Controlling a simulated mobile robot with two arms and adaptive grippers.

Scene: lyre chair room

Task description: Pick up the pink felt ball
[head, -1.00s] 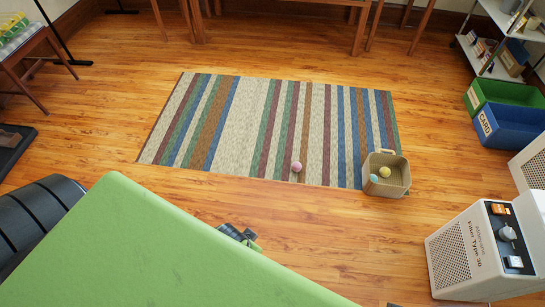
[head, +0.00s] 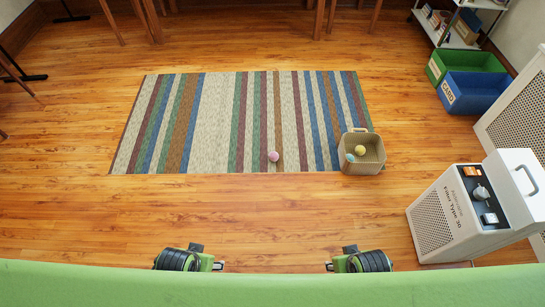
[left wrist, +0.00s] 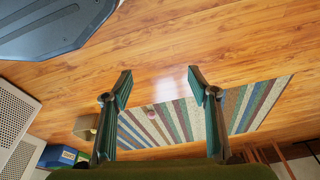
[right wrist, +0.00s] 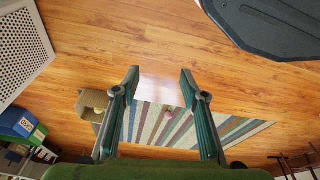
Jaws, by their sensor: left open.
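The pink felt ball (head: 273,156) rests on the striped rug (head: 215,120), close to its near edge. It also shows small in the left wrist view (left wrist: 151,113), beyond the fingers. My left gripper (left wrist: 159,84) is open and empty, with its two fingers spread wide. My right gripper (right wrist: 159,84) is also open and empty. In the head view only parts of my two wrists show at the bottom, well short of the ball, and the fingers cannot be made out there.
A beige basket (head: 376,166) holding a blue ball (head: 350,157) and a yellow ball (head: 360,150) stands at the rug's near right corner. A white machine (head: 440,222) stands at the right. Green (head: 462,58) and blue (head: 482,91) bins sit behind it. The wooden floor before the rug is clear.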

